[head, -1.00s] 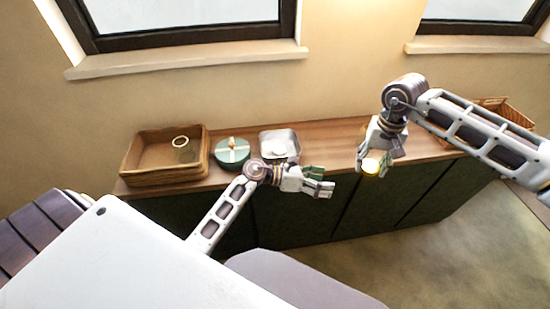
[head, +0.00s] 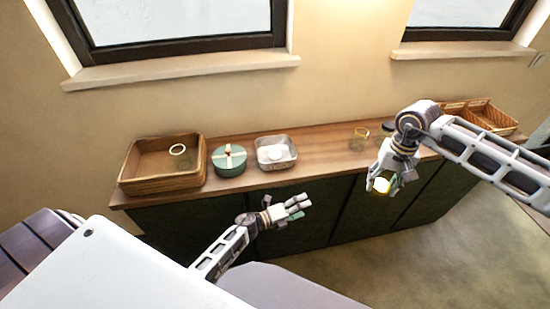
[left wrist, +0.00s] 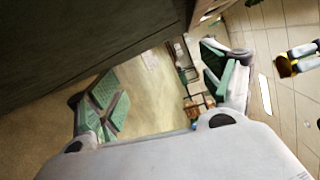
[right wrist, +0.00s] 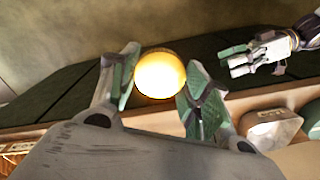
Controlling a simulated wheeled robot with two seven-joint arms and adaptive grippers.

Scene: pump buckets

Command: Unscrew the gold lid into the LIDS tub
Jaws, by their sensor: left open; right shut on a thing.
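My right gripper (head: 384,183) is shut on the round gold lid (head: 381,186) and holds it in the air in front of the counter. In the right wrist view the lid (right wrist: 160,75) sits between the fingertips, glowing bright. My left gripper (head: 298,206) is open and empty, low in front of the counter; its spread fingers also show in the left wrist view (left wrist: 165,88). An amber glass jar (head: 360,137) stands on the counter behind the right gripper.
A wicker tray (head: 160,183) holding a glass jar (head: 179,154) is at the counter's left end. A round green box (head: 229,166) with a cream cross stands beside the tub. A wicker basket (head: 495,118) is at the right end. The counter (head: 322,153) is bare between tub and amber jar.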

